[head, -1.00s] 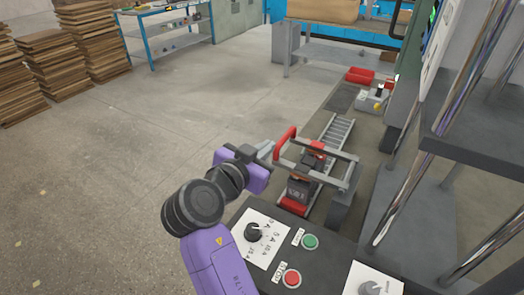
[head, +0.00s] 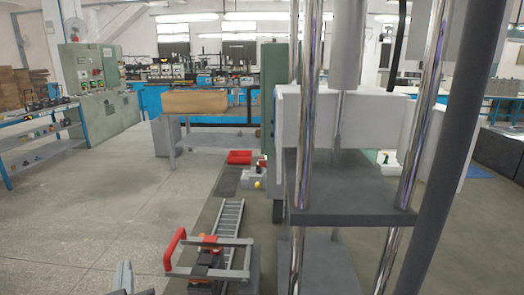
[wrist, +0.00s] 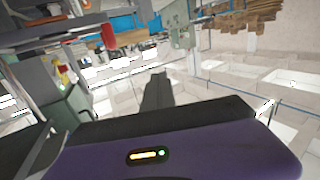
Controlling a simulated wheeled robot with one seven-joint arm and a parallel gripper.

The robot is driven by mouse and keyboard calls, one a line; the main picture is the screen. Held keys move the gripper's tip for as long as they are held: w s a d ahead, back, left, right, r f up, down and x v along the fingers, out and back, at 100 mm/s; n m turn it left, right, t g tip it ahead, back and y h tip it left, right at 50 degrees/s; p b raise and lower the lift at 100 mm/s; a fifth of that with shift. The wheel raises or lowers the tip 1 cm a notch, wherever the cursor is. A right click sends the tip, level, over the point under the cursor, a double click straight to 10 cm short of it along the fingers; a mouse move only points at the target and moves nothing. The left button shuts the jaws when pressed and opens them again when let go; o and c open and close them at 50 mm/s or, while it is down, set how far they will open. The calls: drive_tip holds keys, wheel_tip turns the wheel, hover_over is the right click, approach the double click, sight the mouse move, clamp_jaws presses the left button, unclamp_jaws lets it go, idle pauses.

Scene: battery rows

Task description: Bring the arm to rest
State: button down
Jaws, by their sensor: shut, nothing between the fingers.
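My gripper (head: 124,274) shows only as grey fingertips at the bottom edge of the head view, left of the red-handled frame. The rest of my arm is out of that view. In the wrist view, its dark fingers (wrist: 157,92) are together, with nothing between them, above my purple wrist housing. The fingers look clear of everything around them. No object is held.
A grey frame with a red handle (head: 173,250) stands close right of my gripper, by a ladder-like rail (head: 228,217). A machine with chrome columns and a dark shelf (head: 345,215) stands to the right. Open floor (head: 95,215) lies left.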

drive_tip(key=s+d+f+t+p, duration=0.1)
drive_tip(key=s+d+f, duration=0.2)
drive_tip(key=s+d, duration=0.55)
drive_tip(key=s+d+f+h+p, duration=0.15)
drive_tip(key=s+d, duration=0.25)
drive_tip(key=d, duration=0.9)
drive_tip(key=s+d+f+t+y, duration=0.1)
drive_tip(key=s+d+f, duration=0.3)
drive_tip(key=s+d, duration=0.5)
drive_tip(key=s+d+m+g+h+p, duration=0.2)
drive_tip(key=s+d+m+h, duration=0.3)
drive_tip(key=s+d, duration=1)
drive_tip(key=shift+s+d+r+g+h, duration=0.2)
drive_tip(key=shift+d+g+h, duration=0.2)
drive_tip(key=shift+h, duration=0.65)
